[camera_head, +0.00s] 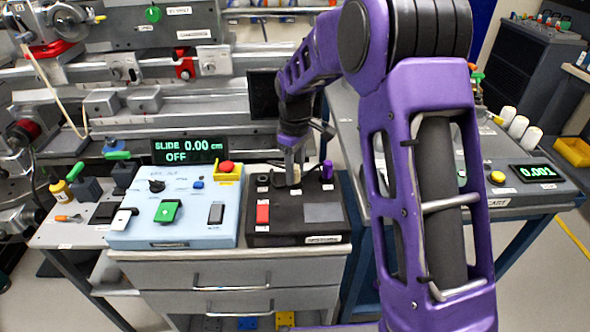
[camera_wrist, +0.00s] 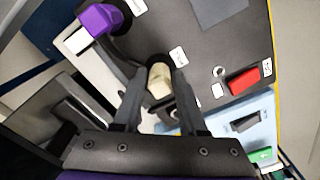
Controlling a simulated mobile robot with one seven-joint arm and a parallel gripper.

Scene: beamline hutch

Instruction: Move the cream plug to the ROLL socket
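The cream plug (camera_wrist: 158,82) stands in a dark round socket on the black control box (camera_head: 262,231); in the head view it shows only as a small pale patch (camera_head: 294,176) between the fingers. My gripper (camera_wrist: 159,72) reaches down over the box with one finger on each side of the plug. The fingers lie very close to its sides; I cannot tell whether they press on it. A purple plug (camera_wrist: 99,21) sits in another socket on the box, also seen in the head view (camera_head: 327,170). Socket labels are too small to read, so I cannot tell which is ROLL.
A red switch (camera_head: 262,212) and a grey pad (camera_head: 323,212) are on the same box. A light blue panel (camera_head: 185,236) with a red button (camera_head: 226,167) adjoins it on the left. A display (camera_head: 190,150) stands behind. The right bench (camera_head: 500,183) holds several white cylinders.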

